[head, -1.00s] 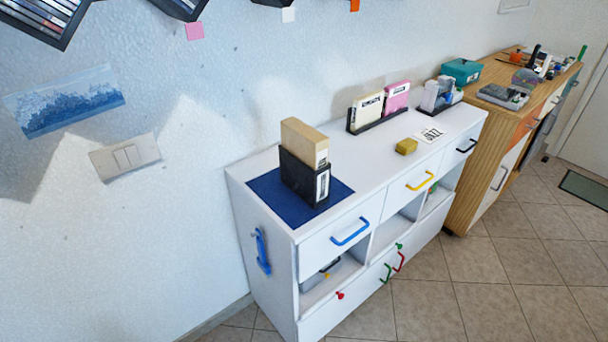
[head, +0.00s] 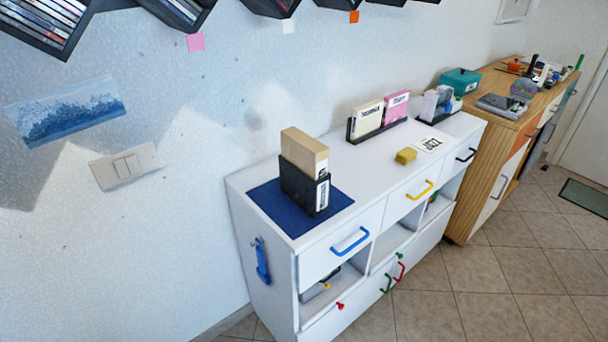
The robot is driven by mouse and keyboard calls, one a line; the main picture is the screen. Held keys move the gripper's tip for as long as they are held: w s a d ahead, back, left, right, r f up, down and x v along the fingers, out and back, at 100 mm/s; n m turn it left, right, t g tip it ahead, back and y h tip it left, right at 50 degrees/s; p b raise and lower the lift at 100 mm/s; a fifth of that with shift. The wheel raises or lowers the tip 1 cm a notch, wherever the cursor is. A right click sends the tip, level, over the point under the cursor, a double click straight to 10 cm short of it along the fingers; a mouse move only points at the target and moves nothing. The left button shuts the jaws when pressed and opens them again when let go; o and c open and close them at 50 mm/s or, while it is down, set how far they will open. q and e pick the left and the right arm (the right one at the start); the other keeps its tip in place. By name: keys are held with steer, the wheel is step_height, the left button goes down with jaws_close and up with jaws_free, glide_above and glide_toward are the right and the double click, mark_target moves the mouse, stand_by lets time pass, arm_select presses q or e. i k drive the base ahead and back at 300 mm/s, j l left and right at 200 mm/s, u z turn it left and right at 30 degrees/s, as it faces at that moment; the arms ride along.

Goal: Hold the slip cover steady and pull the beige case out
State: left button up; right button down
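The beige case (head: 305,151) stands upright in the black slip cover (head: 297,188), with its upper part sticking out above the cover. The slip cover has a white label on its narrow right face. It stands on a dark blue mat (head: 262,203) at the near left end of the white cabinet top. Neither of my grippers shows in the head view.
The white cabinet (head: 270,165) carries a black holder (head: 378,131) with a cream case (head: 367,117) and a pink case (head: 395,107). A wooden cabinet (head: 497,129) stands beyond. Dark wall shelves (head: 180,12) hang above.

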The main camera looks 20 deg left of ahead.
mark_target(310, 156)
steer(key=i+l+u, duration=0.15)
steer(key=u, duration=0.95)
steer(key=i+l+u, duration=0.15)
steer(key=l+u, duration=0.25)
steer(key=l, duration=0.35)
steer(key=l+u, duration=0.35)
steer(key=l, duration=0.4)
